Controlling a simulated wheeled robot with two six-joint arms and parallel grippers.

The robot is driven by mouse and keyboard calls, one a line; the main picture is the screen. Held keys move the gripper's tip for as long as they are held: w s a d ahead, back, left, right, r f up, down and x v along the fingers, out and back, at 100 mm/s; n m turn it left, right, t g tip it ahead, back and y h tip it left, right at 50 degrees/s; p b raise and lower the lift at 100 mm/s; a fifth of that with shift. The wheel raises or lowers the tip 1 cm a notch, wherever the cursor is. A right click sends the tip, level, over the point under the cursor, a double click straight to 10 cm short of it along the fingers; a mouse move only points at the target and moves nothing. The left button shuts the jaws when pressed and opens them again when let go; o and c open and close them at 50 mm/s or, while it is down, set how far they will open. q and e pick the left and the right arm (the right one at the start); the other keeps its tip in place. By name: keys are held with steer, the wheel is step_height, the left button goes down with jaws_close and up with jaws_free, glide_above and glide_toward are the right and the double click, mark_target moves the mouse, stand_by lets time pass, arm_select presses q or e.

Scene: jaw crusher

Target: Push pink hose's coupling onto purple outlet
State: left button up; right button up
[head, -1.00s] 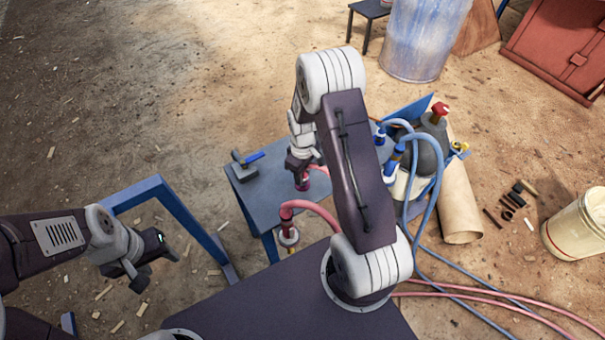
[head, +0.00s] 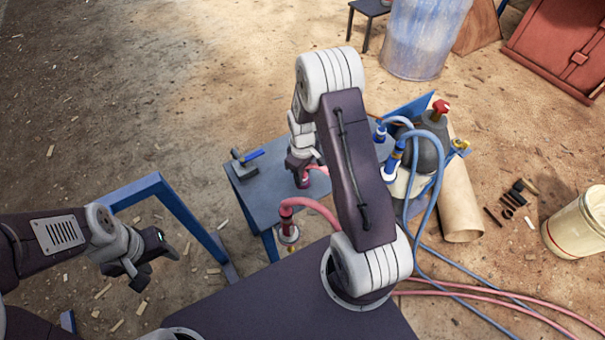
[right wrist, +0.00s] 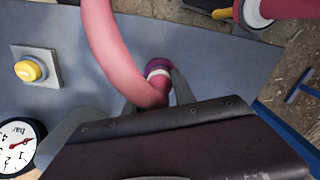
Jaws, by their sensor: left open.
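The pink hose (right wrist: 108,45) curves down in the right wrist view to its coupling end, which has a white ring (right wrist: 158,73). The purple outlet (right wrist: 157,63) shows right against that ring, on the grey-blue table top. I cannot tell how far the coupling sits on it. My right gripper (right wrist: 155,97) has a finger on each side of the hose end and appears shut on it. In the head view my right gripper (head: 300,168) is low over the table, with the magenta end below it. My left gripper (head: 152,268) is open and empty, away at the left.
A second pink hose end (head: 288,212) stands on a fitting near the table's front edge. A yellow button (right wrist: 28,70) and a gauge (right wrist: 17,143) are at the left in the wrist view. Blue hoses (head: 436,165) and a grey cylinder (head: 425,140) are at the right.

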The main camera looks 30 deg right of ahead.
steer(key=o, duration=0.3)
step_height(320, 180, up, 9)
steer(key=shift+r+p, duration=0.1)
steer(key=shift+p, duration=0.95)
